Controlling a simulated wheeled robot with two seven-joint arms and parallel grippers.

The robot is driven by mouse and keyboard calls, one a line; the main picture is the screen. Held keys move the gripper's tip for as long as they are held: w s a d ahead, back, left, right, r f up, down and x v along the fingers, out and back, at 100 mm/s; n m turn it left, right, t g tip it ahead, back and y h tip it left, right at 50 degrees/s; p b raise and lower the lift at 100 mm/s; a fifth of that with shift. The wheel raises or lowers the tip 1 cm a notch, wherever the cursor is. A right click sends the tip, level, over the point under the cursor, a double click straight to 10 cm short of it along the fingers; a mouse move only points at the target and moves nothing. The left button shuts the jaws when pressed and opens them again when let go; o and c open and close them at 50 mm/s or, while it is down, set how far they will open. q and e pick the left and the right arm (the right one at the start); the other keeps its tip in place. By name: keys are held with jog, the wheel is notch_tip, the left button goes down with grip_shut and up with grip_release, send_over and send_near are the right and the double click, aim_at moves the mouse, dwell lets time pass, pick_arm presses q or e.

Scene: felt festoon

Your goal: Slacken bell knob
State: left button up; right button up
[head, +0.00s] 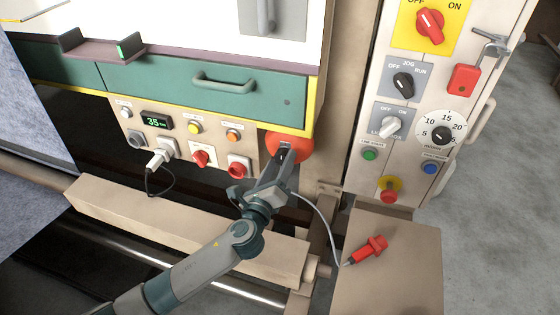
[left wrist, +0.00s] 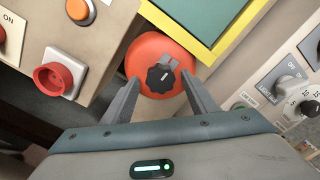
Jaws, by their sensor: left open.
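A round orange-red bell (head: 305,146) is mounted under the right end of the teal drawer cabinet. In the left wrist view the bell (left wrist: 137,54) carries a dark ribbed knob (left wrist: 158,80) with a grey bar at its upper right. My left gripper (head: 284,158) reaches up to the bell and hides part of it in the head view. In the left wrist view my left gripper (left wrist: 161,90) is open, with one finger on either side of the knob. I cannot tell whether a finger touches it. My right gripper is not in view.
A panel with red knobs (head: 200,158) and plugs is left of the bell. A tall switch panel (head: 403,150) with a dial and red lock (head: 464,80) stands right. A beige beam (head: 170,222) runs below. A red corded tool (head: 367,249) lies on a beige box (head: 415,270).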

pick_arm(q)
jog(key=shift+w+d, duration=0.1)
jog(key=shift+w, duration=0.15)
jog(key=shift+c, duration=0.5)
jog(key=c, duration=1)
jog(key=shift+o, duration=0.2)
